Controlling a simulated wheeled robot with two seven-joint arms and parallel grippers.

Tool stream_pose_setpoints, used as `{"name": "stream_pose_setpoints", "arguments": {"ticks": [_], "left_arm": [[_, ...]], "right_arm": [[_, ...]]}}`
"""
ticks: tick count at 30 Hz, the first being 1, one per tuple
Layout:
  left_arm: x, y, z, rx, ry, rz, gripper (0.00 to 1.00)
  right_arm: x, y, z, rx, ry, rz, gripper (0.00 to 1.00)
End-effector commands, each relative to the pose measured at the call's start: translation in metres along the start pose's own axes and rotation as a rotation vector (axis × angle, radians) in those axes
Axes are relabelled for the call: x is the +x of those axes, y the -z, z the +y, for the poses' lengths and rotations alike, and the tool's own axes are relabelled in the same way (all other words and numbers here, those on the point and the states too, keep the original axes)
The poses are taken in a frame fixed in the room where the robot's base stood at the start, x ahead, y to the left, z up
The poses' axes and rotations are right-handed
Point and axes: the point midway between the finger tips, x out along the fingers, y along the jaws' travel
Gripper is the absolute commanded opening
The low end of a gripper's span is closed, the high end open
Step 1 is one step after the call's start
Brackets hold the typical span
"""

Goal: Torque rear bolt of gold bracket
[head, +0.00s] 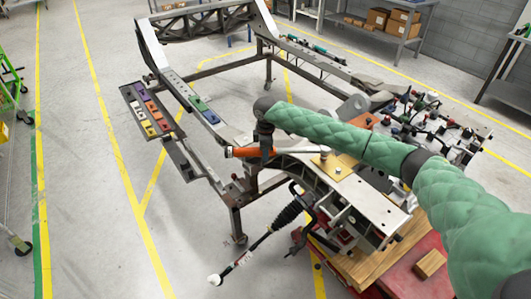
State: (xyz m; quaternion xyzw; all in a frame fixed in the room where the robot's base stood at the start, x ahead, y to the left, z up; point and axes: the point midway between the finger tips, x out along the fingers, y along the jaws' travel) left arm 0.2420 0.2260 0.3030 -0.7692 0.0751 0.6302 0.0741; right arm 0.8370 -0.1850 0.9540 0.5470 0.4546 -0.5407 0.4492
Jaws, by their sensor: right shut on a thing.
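The gold bracket (344,164) is a small tan-gold plate on top of the grey chassis rail, right of centre. A small bolt (337,171) shows on its near part. My right arm, in a green quilted sleeve, comes in from the right, and my right gripper (265,145) points down left of the bracket. It is shut on a torque wrench (252,152) with an orange handle. The wrench lies about level, and its thin shaft runs right to the bracket's far-left part. The wrench head seems to be over a bolt there; the exact seating is too small to tell. My left gripper is not in view.
The chassis frame (270,50) stands on legs. A side tray (150,110) holds coloured blocks. A black-booted rod (285,215) hangs at the near side. A wooden block (430,263) lies on a red cart at lower right. Shelves (395,30) stand behind; the left floor is open.

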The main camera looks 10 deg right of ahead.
Motion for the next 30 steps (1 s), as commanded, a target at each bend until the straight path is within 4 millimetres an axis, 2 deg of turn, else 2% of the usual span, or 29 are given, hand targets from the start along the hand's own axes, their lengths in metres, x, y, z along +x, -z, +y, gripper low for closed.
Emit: {"name": "stream_pose_setpoints", "arguments": {"ticks": [30], "left_arm": [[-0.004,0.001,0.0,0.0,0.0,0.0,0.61]], "right_arm": [[-0.002,0.0,0.014,0.058,-0.001,0.001,0.0]]}}
